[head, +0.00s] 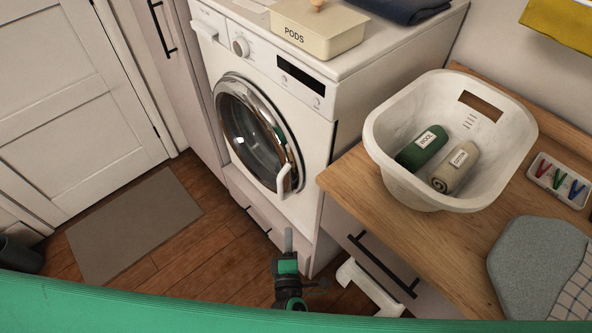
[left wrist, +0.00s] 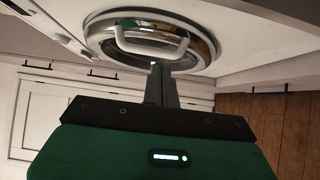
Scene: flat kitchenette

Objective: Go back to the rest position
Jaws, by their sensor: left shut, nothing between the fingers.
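My left gripper (head: 288,240) is shut and empty in the lower middle of the head view, in front of the washing machine and left of the counter. In the left wrist view its closed fingers (left wrist: 158,82) point toward the washer's round door (left wrist: 185,40) with its white handle (left wrist: 150,45). The fingers appear apart from the handle. In the head view the washer door (head: 258,133) looks closed, with its handle (head: 284,180) at the lower right of the ring. My right gripper is in neither view.
A wooden counter (head: 345,180) at the right holds a white basket (head: 400,185) with green and beige rolls, a tray of coloured pegs (head: 557,181) and a grey padded board (head: 535,260). A white stool (head: 365,285) stands below the counter. Wooden floor and a grey mat (head: 135,225) lie left.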

